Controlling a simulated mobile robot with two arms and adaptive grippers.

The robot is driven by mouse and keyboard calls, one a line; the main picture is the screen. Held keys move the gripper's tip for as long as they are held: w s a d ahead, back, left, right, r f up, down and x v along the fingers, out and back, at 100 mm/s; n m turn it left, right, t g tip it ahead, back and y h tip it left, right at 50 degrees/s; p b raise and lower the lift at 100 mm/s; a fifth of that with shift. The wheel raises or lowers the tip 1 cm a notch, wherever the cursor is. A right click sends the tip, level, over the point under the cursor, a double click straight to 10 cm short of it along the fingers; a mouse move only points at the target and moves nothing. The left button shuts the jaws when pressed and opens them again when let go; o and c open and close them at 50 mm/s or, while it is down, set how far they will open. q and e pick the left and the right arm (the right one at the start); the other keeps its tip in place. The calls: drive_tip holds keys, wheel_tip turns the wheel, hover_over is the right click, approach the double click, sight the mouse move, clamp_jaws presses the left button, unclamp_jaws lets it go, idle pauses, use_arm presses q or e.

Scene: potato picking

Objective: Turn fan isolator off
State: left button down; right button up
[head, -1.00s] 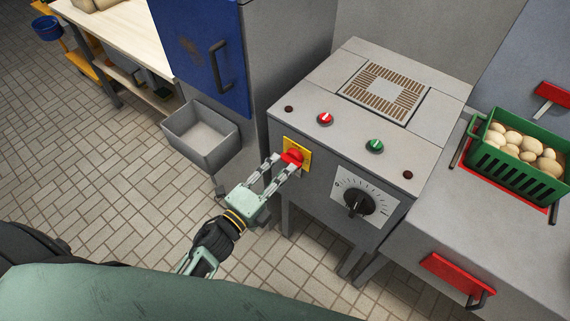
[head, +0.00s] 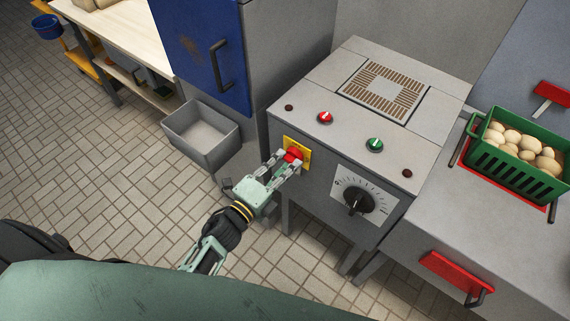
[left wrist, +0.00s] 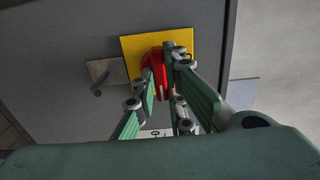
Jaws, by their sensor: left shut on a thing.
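The fan isolator is a red rotary handle (head: 294,154) on a yellow plate (head: 304,160) on the front of the grey machine (head: 320,165). My left gripper (head: 286,160) is at the handle, its two fingers shut on it. In the left wrist view the red handle (left wrist: 157,67) shows between the fingers, in front of the yellow plate (left wrist: 135,47). The fingers hide part of the handle, so its exact setting is hard to read. My right gripper is not in view.
A dial with a black knob (head: 356,202) is right of the isolator. Red (head: 325,118) and green (head: 374,145) knobs sit on the machine's top. A green crate of potatoes (head: 522,172) stands at right. A grey bin (head: 201,134) is at left, with open tiled floor below.

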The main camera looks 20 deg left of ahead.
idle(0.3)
use_arm(q)
drive_tip(key=n+p, duration=0.2)
drive_tip(key=n, duration=0.2)
drive_tip(key=shift+n, duration=0.4)
drive_tip(key=n+p, duration=0.1)
drive_tip(key=n, duration=0.3)
drive_tip(key=shift+n+p, duration=0.3)
drive_tip(key=n+p, duration=0.1)
drive_tip(key=n, duration=0.7)
drive_tip(key=shift+p, duration=0.35)
drive_tip(key=shift+n, duration=0.4)
drive_tip(key=c, duration=1.8)
unclamp_jaws()
